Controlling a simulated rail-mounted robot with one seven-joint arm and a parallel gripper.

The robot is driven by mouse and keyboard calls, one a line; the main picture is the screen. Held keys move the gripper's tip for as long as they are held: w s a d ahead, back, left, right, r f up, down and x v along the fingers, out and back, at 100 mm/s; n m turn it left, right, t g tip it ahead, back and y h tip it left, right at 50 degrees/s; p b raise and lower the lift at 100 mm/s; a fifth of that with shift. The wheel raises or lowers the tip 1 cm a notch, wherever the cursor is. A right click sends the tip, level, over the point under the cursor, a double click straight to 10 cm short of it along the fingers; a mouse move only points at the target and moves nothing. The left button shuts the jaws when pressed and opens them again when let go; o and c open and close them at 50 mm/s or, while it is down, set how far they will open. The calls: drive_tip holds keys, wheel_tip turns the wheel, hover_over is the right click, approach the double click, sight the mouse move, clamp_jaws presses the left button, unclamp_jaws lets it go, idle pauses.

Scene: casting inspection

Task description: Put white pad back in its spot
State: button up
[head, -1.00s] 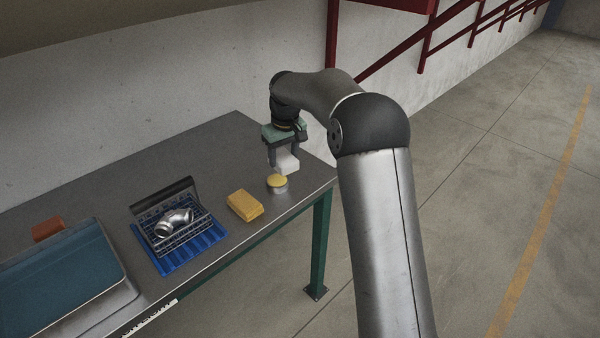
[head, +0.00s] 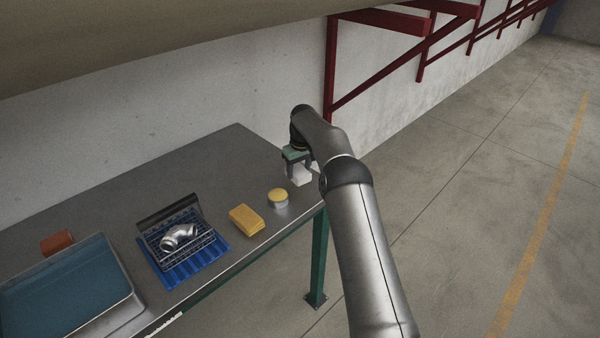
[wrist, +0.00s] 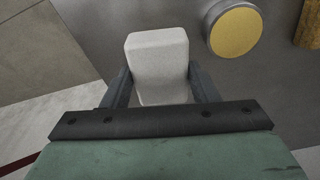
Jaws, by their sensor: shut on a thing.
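The white pad (wrist: 158,62) is a pale rounded block. My gripper (wrist: 160,88) is shut on it, with one dark finger on each side, in the wrist view. In the head view my gripper (head: 299,168) and the white pad (head: 301,179) are at the right end of the grey table, beyond the round yellow-topped tin. Whether the pad touches the table or is just above it I cannot tell. No marked spot for the pad is clear in these views.
The yellow-topped tin (head: 278,197) stands close by, left of the pad. A yellow sponge (head: 246,219), a blue rack (head: 205,270) with a metal pipe elbow (head: 179,236), a teal-topped case (head: 60,290) and an orange block (head: 56,242) lie further left. The table's right edge is near.

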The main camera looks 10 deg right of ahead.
sight(301, 169)
drive_tip(key=shift+w+d+f, duration=0.1)
drive_tip(key=shift+w+f, duration=0.2)
drive_tip(key=shift+w+d+f+p, duration=0.1)
drive_tip(key=shift+w+f+p, duration=0.1)
drive_tip(key=shift+f, duration=0.4)
drive_tip(key=shift+w+d+f+p, duration=0.1)
drive_tip(key=shift+f+p, duration=0.05)
drive_tip(key=shift+f, duration=0.95)
drive_tip(key=shift+f, duration=0.1)
drive_tip(key=shift+f, duration=0.15)
drive_tip(key=o, duration=1)
drive_tip(key=shift+r+p, duration=0.25)
drive_tip(key=shift+p, duration=0.25)
